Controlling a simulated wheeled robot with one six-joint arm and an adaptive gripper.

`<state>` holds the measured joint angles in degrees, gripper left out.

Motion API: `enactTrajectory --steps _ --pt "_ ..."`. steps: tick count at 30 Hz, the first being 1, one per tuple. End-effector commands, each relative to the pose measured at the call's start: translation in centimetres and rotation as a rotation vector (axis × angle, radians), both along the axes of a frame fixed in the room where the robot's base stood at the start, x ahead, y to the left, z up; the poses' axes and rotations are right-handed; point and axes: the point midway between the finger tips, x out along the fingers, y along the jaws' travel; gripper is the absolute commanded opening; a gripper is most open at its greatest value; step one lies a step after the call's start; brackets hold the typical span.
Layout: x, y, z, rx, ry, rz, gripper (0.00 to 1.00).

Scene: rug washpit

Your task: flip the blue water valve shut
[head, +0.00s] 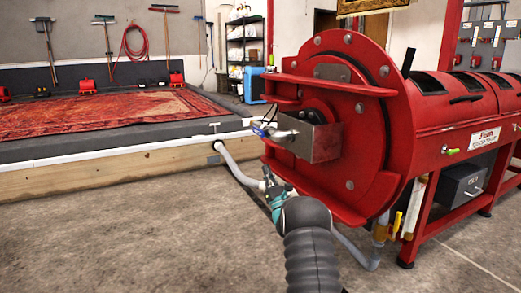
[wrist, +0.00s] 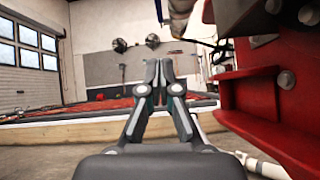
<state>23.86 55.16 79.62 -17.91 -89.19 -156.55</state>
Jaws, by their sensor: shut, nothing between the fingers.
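A small blue part (head: 262,129) shows at the metal pipe end on the front of the red drum machine (head: 345,75); it may be the blue valve's handle, but it is too small to be sure. In the wrist view a dark bluish part (wrist: 216,44) shows near the pipe at the upper right. My gripper (head: 266,173) is below this part, in front of the drum's lower left edge and apart from it. Its fingers also show in the wrist view (wrist: 158,68), shut together with nothing between them.
A yellow-handled valve (head: 397,223) sits on pipework under the drum. A grey hose (head: 235,168) runs from the wash pit's wooden edge (head: 110,188) along the floor. A red rug (head: 100,112) lies in the pit. The concrete floor at left is clear.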

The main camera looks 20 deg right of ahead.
Motion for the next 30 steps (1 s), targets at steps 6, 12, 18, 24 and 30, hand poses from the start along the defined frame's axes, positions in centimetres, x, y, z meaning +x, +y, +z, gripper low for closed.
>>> enactTrajectory --steps 6,12,18,24,30 --pt "-0.7 -0.6 -2.0 -0.080 -0.060 -0.050 0.00" --pt "-0.7 -0.6 -2.0 -0.083 -0.062 -0.052 0.00" --pt "-0.5 -0.6 -1.8 -0.082 -0.061 -0.052 0.00" --pt "1.1 -0.5 -0.2 -0.083 -0.063 -0.051 0.00" --pt "3.7 -0.4 2.3 -0.082 -0.062 -0.050 0.00"
